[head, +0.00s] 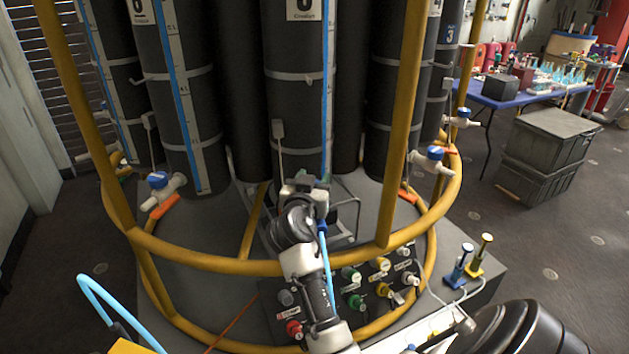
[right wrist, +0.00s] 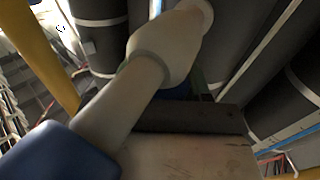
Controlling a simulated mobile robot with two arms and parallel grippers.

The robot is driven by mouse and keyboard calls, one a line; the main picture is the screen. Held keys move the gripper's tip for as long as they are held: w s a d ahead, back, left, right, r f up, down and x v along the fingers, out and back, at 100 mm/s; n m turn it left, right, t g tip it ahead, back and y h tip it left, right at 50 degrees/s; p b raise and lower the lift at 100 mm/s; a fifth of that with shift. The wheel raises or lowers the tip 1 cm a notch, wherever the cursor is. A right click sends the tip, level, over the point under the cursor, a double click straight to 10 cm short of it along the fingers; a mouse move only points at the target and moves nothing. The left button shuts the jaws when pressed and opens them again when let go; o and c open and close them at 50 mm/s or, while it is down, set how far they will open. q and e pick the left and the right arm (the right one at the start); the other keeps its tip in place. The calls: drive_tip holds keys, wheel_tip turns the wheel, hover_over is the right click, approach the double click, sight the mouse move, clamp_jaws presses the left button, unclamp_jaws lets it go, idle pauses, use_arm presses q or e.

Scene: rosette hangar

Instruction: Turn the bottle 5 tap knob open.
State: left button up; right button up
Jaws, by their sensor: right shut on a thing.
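The middle front bottle (head: 295,70) is tall and black, and the number on its label is cut off by the top of the head view. My right gripper (head: 305,185) is at the foot of this bottle, shut on its tap knob. The knob is mostly hidden in the head view. In the right wrist view a bit of blue knob (right wrist: 180,93) shows behind a dark finger. The pale tap body (right wrist: 160,50) runs past the finger down to a blue collar (right wrist: 60,152). My left gripper is not in view.
A yellow ring rail (head: 210,262) and yellow uprights (head: 403,110) surround the bottles. Neighbouring taps have blue knobs (head: 158,180). A panel of coloured knobs (head: 354,300) sits low in front. Grey crates (head: 545,150) and a blue table (head: 500,100) stand at the right.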

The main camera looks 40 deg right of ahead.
drive_tip(key=shift+n+t, duration=0.3)
drive_tip(key=shift+t, duration=0.1)
drive_tip(key=o, duration=0.9)
drive_tip(key=shift+f, duration=0.1)
